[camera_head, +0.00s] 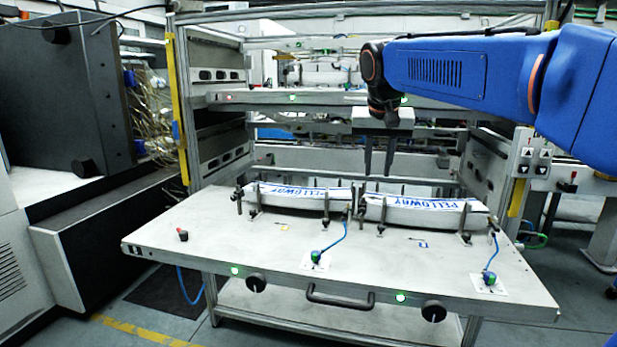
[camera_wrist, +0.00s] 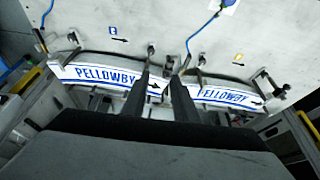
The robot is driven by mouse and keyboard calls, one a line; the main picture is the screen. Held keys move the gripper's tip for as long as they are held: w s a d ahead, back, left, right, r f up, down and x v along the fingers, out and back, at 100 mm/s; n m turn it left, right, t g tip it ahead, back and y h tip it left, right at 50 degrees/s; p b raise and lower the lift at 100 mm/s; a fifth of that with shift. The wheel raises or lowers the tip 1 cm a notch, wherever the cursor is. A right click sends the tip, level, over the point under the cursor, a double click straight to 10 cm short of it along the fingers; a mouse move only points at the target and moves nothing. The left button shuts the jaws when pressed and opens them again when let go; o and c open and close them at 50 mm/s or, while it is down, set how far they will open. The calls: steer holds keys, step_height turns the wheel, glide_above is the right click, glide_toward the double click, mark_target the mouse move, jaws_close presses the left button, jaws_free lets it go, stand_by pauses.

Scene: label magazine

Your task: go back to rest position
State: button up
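My gripper (camera_head: 378,174) hangs from the blue arm with its two dark fingers pointing down. It is above and behind the gap between two white label stacks. In the wrist view the fingers (camera_wrist: 162,76) stand apart with no object held between them. The left stack (camera_head: 298,199) and the right stack (camera_head: 425,213) lie between dark posts on the pulled-out drawer. Both carry blue PELLOWBY print.
The drawer top (camera_head: 270,238) has a front handle (camera_head: 340,302), green lights and blue-hosed fittings (camera_head: 317,256). The metal rack (camera_head: 216,140) stands behind with more shelves. A large dark cabinet (camera_head: 65,95) is at left. The drawer's front half is mostly clear.

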steer(key=s+d+f+n, duration=0.1)
steer(key=s+d+f, duration=0.2)
steer(key=s+f, duration=1)
steer(key=s+d+f+n+y, duration=0.1)
steer(key=s+d+f, duration=0.3)
steer(key=s+f, duration=0.9)
steer(key=s+n, duration=0.1)
steer(key=s, duration=0.6)
steer(key=shift+f+t, duration=0.3)
steer(key=shift+f, duration=0.05)
steer(key=shift+c, duration=0.2)
stand_by(0.7)
